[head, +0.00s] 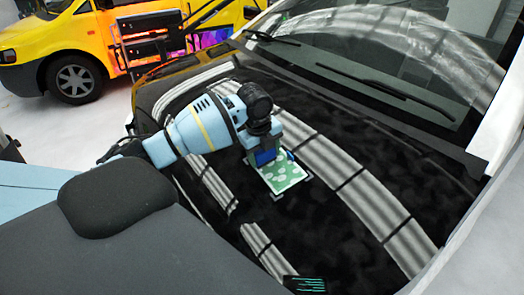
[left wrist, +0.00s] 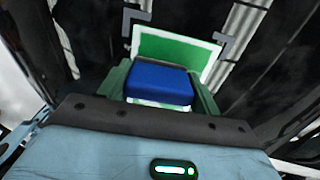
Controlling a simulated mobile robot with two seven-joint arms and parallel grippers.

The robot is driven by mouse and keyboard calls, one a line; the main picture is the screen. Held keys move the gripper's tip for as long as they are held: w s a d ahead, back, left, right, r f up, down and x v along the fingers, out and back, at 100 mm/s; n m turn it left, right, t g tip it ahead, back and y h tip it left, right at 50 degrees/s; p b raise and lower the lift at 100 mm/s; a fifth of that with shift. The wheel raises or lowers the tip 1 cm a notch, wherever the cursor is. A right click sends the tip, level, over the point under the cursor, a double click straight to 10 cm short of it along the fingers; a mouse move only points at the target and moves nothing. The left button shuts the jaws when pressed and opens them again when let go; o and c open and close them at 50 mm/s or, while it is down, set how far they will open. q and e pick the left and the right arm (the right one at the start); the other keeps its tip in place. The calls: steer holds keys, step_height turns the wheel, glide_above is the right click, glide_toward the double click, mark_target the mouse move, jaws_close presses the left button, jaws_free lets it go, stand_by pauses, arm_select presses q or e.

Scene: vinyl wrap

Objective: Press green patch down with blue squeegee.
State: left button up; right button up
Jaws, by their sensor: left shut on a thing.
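The green patch (head: 281,179), with pale spots and a white border, lies on the dark car hood inside white corner marks. It also shows in the left wrist view (left wrist: 180,47), beyond the squeegee. The blue squeegee (left wrist: 158,83) is between the fingers of my left gripper (left wrist: 165,92). In the head view, my left gripper (head: 266,156) is shut on the squeegee (head: 265,157) at the patch's upper edge. The squeegee covers part of the patch. I cannot tell whether its edge touches the patch. My right gripper is not in view.
The glossy black hood (head: 330,215) has light striped reflections. The windshield and wiper (head: 385,88) lie behind it. A dark flat item with teal marks (head: 305,284) is at the bottom. A yellow van (head: 60,50) stands at the back left. The hood right of the patch is clear.

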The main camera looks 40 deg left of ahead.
mark_target(284, 183)
arm_select(q)
steer(key=shift+s+d+f, duration=0.1)
steer(key=shift+d, duration=0.1)
steer(key=shift+s+d, duration=0.2)
steer(key=shift+d, duration=0.3)
steer(key=shift+s+d, duration=0.15)
steer(key=shift+d, duration=0.35)
steer(key=shift+f, duration=0.1)
steer(key=shift+s+d, duration=0.2)
steer(key=shift+d, duration=0.35)
steer(key=shift+s+d, duration=0.15)
steer(key=shift+d, duration=0.35)
steer(key=shift+s+d+f, duration=0.1)
steer(key=shift+s+d, duration=0.1)
steer(key=shift+d, duration=0.3)
steer(key=shift+s+d+f, duration=0.1)
steer(key=shift+s+d, duration=0.1)
steer(key=shift+d, duration=0.3)
steer(key=shift+d, duration=0.15)
steer(key=shift+s+d, duration=0.35)
steer(key=shift+d, duration=0.55)
